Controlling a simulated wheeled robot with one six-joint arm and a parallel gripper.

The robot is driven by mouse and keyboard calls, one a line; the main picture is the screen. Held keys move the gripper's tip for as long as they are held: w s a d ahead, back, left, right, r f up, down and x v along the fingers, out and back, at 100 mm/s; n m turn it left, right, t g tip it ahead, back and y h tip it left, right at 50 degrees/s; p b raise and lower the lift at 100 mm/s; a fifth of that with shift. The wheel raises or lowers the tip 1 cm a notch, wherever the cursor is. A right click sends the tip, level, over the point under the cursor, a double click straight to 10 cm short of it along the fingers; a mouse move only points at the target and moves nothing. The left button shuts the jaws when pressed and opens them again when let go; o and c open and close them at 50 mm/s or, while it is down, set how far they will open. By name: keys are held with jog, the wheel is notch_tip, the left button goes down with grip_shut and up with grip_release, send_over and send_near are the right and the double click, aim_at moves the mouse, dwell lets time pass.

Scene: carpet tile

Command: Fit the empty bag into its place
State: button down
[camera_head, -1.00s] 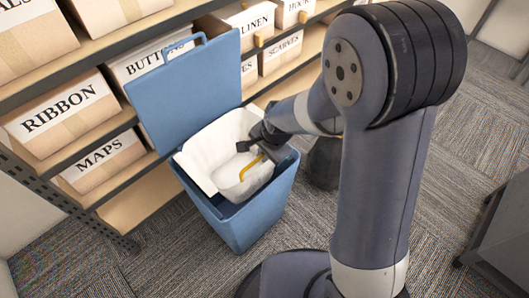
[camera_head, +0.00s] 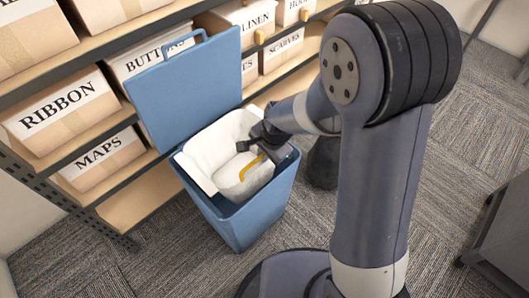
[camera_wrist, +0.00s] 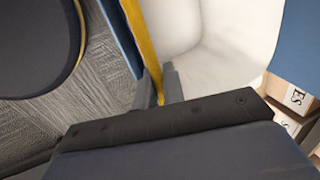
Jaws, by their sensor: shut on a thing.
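The empty bag is a white liner (camera_head: 218,150) with a yellow strap (camera_head: 250,167). It sits in the mouth of a blue bin (camera_head: 245,222), its left side standing above the rim. The bin's lid (camera_head: 188,90) is swung open against the shelf. My gripper (camera_head: 257,151) is at the right side of the bin's mouth, by the bag's edge. In the wrist view the yellow strap (camera_wrist: 157,92) runs between my two close-set fingers, with the white bag (camera_wrist: 215,45) beyond. My gripper is shut on the bag at this strap. The bag's bottom is hidden inside the bin.
Shelves with labelled boxes, such as RIBBON (camera_head: 55,112) and MAPS (camera_head: 103,160), stand behind the bin. A grey cabinet (camera_head: 500,240) is at the lower right. Carpet (camera_head: 160,250) is clear to the left of the bin.

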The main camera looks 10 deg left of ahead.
jog(key=shift+b+x, duration=3.95)
jog(key=shift+x, duration=2.3)
jog(key=shift+w+a+r, duration=0.1)
jog(key=shift+w+a, duration=0.05)
jog(key=shift+a, duration=0.05)
jog(key=c, duration=1.4)
grip_release()
jog(key=shift+c, duration=0.2)
jog(key=p+v, duration=0.3)
jog(key=v, duration=0.7)
jog(key=shift+d+r, duration=0.15)
jog(key=shift+r, duration=0.2)
